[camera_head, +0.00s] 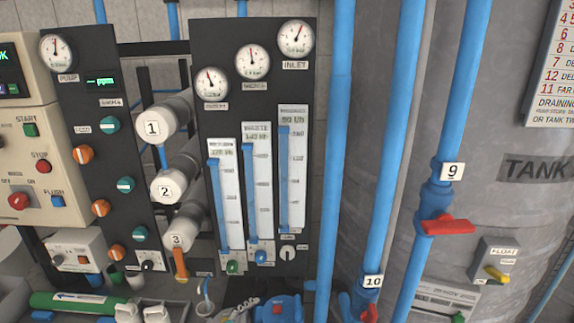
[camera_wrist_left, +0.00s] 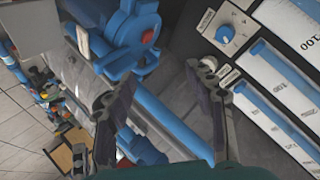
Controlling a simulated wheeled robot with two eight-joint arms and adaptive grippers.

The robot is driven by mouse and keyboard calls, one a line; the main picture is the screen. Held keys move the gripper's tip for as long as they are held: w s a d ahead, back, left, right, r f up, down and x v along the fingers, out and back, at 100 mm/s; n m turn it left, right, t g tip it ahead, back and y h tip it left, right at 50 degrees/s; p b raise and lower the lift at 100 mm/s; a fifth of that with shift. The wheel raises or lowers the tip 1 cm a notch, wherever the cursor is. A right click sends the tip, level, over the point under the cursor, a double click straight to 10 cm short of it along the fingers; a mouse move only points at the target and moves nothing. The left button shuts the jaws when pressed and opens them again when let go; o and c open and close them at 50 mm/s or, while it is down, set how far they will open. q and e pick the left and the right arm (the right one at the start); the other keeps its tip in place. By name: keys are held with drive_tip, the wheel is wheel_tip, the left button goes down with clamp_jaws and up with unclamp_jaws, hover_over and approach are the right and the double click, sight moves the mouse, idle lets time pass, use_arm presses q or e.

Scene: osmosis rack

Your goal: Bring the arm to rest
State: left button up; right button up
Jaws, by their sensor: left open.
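My left gripper (camera_wrist_left: 157,100) shows in the left wrist view with its two dark fingers spread apart and nothing between them. Beyond the fingers are a blue pipe (camera_wrist_left: 165,122) and grey floor or wall surfaces. The flow meter panel is to the right of the fingers, and a blue pump-like housing (camera_wrist_left: 132,35) is above them. I cannot tell whether the right finger touches the panel's edge. I cannot clearly make out either arm in the head view. My right gripper is not in view.
In the head view, the dark gauge panel (camera_head: 262,100) carries tall flow meters and knobs. White numbered cylinders (camera_head: 165,118) stand left of it. Blue vertical pipes (camera_head: 340,120) and a red-handled valve (camera_head: 447,226) are on the right, before a grey tank (camera_head: 520,140).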

use_arm(q)
drive_tip(key=s+a+f+n+g+y, duration=0.4)
drive_tip(key=s+a+n, duration=0.6)
drive_tip(key=n, duration=0.4)
drive_tip(key=shift+s+a+y, duration=0.25)
drive_tip(key=shift+a+y, duration=0.3)
drive_tip(key=shift+y, duration=0.15)
